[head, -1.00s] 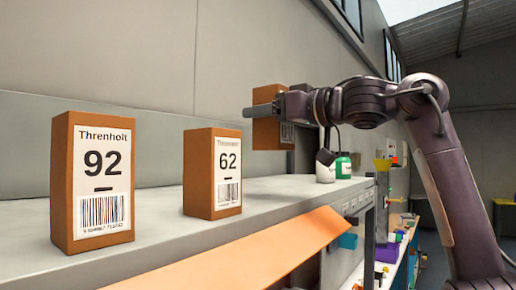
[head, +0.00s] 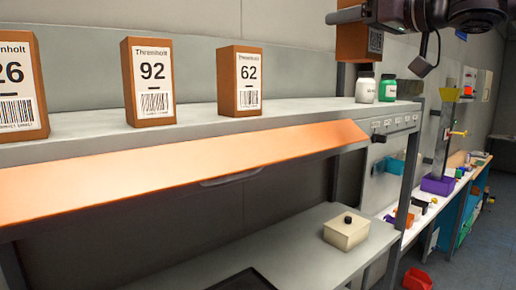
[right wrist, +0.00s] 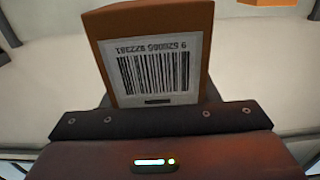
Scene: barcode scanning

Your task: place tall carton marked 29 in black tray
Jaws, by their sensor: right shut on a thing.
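My right gripper (head: 345,16) is at the top right of the head view, shut on an orange-brown carton (head: 350,44) above the right part of the shelf. In the right wrist view the same carton (right wrist: 205,30) shows a white label with an upside-down barcode. Its large number is not readable in either view. A black tray (head: 243,281) lies on the lower surface at the bottom edge of the head view, mostly cut off. My left gripper is not in view.
Cartons marked 26 (head: 15,88), 92 (head: 148,82) and 62 (head: 240,82) stand on the upper shelf (head: 300,112). White (head: 366,88) and green-labelled (head: 388,88) jars stand at its right. An orange sloped panel (head: 180,165) overhangs the front. A beige box (head: 346,232) sits below.

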